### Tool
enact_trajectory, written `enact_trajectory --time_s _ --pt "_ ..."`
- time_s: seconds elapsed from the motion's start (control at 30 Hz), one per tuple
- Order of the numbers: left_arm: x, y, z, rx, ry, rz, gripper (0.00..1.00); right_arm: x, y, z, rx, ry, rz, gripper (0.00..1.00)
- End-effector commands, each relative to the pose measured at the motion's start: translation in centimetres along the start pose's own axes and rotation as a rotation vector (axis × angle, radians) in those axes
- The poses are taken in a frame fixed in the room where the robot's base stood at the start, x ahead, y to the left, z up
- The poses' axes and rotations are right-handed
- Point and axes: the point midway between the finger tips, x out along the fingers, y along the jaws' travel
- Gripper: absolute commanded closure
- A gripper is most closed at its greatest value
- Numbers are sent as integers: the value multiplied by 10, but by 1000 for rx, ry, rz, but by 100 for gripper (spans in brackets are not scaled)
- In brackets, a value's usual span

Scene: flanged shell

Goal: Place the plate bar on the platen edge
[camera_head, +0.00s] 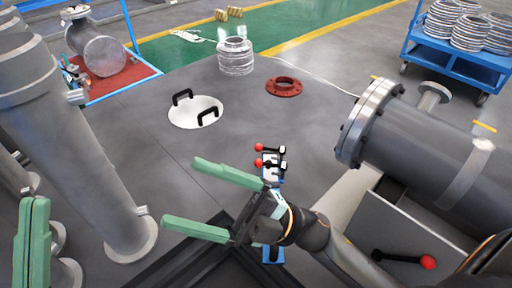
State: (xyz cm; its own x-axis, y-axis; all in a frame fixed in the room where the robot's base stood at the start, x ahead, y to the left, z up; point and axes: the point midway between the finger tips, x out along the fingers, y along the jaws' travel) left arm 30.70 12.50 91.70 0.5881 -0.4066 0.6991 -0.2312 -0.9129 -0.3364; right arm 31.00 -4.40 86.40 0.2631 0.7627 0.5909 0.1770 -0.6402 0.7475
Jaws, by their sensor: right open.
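I cannot make out with certainty which thing is the plate bar or the platen edge. A white round plate (190,117) with two black handles lies on the grey floor at upper centre. My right gripper (181,191) is open and empty, its green fingers spread above the floor, below the plate in the picture and apart from it. My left gripper (32,240) shows only as green fingers at the lower left edge; its opening is unclear. A blue clamp with red-knobbed levers (270,163) is partly hidden behind my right gripper.
A red flange ring (284,87) and a wrapped stack (236,58) are on the floor beyond the plate. A large flanged grey shell (420,140) is at right. A grey pipe (75,150) stands left. A blue cart (450,60) is at back right. Floor around the plate is clear.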

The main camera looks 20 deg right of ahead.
Motion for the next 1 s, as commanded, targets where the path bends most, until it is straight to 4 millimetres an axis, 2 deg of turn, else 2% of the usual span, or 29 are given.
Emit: enact_trajectory --time_s 0.03,0.1,0.2,0.3,0.43,1.0 --pt "0 0 0 -1 0 0 100 -4 23 -7 51 -52 106 0" --pt "0 0 0 -1 0 0 100 -11 49 -10 113 -120 223 0" --pt "0 0 0 -1 0 0 100 -21 73 -12 191 -198 337 0" --pt "0 0 0 -1 0 0 100 -28 86 -12 242 -246 398 0" --pt "0 0 0 -1 0 0 100 -31 92 -12 269 -269 425 0" --pt "0 0 0 -1 1 -3 100 -31 91 -12 270 -266 424 0"
